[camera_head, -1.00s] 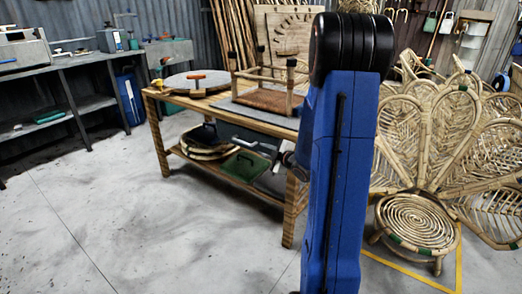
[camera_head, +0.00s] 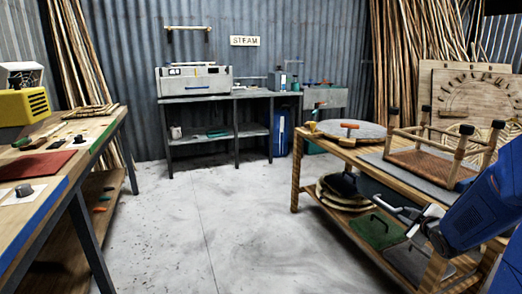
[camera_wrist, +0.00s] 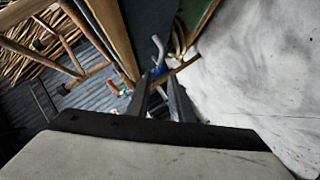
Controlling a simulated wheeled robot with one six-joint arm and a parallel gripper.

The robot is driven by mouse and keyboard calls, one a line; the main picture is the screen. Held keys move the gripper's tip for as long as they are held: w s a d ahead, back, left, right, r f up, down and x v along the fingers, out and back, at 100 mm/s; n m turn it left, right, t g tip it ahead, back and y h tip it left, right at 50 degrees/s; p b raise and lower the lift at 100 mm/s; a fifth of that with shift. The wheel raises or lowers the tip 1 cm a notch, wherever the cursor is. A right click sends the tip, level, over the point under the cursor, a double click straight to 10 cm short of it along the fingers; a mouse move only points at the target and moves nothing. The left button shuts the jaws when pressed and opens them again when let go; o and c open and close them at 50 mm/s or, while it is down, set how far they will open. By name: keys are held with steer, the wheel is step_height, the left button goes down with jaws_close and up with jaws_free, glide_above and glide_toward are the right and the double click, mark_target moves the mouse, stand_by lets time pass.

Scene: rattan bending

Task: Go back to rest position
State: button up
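The task names no object, only my arm. My gripper (camera_head: 400,211) is at the right in the head view, beside the right wooden workbench (camera_head: 350,160), with my blue arm link coming in from the right edge. Whether the gripper touches the bench cannot be told.
A small woven-seat stool frame (camera_head: 428,165) and a round grey disc (camera_head: 350,130) are on the right bench. A left workbench (camera_head: 115,118) holds tools. A steam machine (camera_head: 195,80) stands at the back. The floor (camera_head: 210,220) between is clear.

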steer(key=s+a+r+m+g, duration=0.1)
steer(key=s+a+m+g, duration=0.2)
steer(key=s+a, duration=0.5)
steer(key=s+a+r+m+g+y, duration=0.1)
steer(key=s+a, duration=0.6)
steer(key=s, duration=0.8)
steer(key=s+a+r+m+g, duration=0.2)
steer(key=s+a+m+g, duration=0.2)
steer(key=s+a, duration=0.4)
steer(key=s+m, duration=0.1)
steer(key=s, duration=0.3)
steer(key=shift+a+r+g+y, duration=0.2)
steer(key=shift+a+g+y, duration=0.1)
steer(key=shift+y, duration=0.1)
